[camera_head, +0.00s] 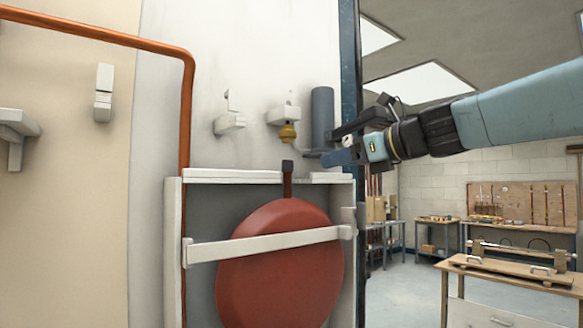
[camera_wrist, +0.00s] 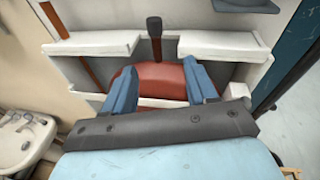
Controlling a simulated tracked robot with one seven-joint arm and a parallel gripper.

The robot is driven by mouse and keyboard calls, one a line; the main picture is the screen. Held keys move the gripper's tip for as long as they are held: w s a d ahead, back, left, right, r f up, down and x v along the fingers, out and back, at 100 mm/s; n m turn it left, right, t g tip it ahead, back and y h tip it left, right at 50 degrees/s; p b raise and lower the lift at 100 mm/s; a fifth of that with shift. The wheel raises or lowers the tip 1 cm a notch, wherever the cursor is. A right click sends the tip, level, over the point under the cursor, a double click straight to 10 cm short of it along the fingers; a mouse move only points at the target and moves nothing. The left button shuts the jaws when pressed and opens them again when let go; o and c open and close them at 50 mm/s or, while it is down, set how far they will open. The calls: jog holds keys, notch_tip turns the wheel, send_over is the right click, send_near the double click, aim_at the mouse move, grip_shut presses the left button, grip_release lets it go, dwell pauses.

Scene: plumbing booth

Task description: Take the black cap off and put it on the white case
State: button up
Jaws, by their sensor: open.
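The black cap (camera_head: 287,165) sits on top of the short pipe of a round red tank (camera_head: 280,265). It also shows in the wrist view (camera_wrist: 154,26), upright above the tank. The white case (camera_head: 172,240) surrounds the tank, with an open front, a crossbar and a top ledge split by a gap where the pipe rises. My gripper (camera_head: 338,158) is to the right of the cap and apart from it in the head view. In the wrist view my gripper (camera_wrist: 160,85) has its two blue fingers spread wide, with nothing between them, and the cap lies beyond the fingertips.
A dark blue post (camera_head: 349,80) stands right of the case. A white basin (camera_wrist: 22,140) is at lower left.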

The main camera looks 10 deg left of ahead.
aim_at(292, 163)
jog(key=shift+m+y, duration=0.3)
jog(key=shift+m, duration=0.2)
jog(key=shift+s+a+r+x, duration=0.1)
jog(key=shift+r+x, duration=0.15)
jog(key=shift+x, duration=2.2)
jog(key=shift+s+a+r+x, duration=0.1)
jog(key=shift+r+x, duration=0.15)
jog(key=shift+x, duration=2.2)
jog(key=shift+s+a+r+x, duration=0.1)
jog(key=shift+r+x, duration=0.15)
jog(key=shift+x, duration=2.25)
jog(key=shift+d, duration=0.1)
jog(key=c, duration=1)
jog(key=shift+r, duration=0.1)
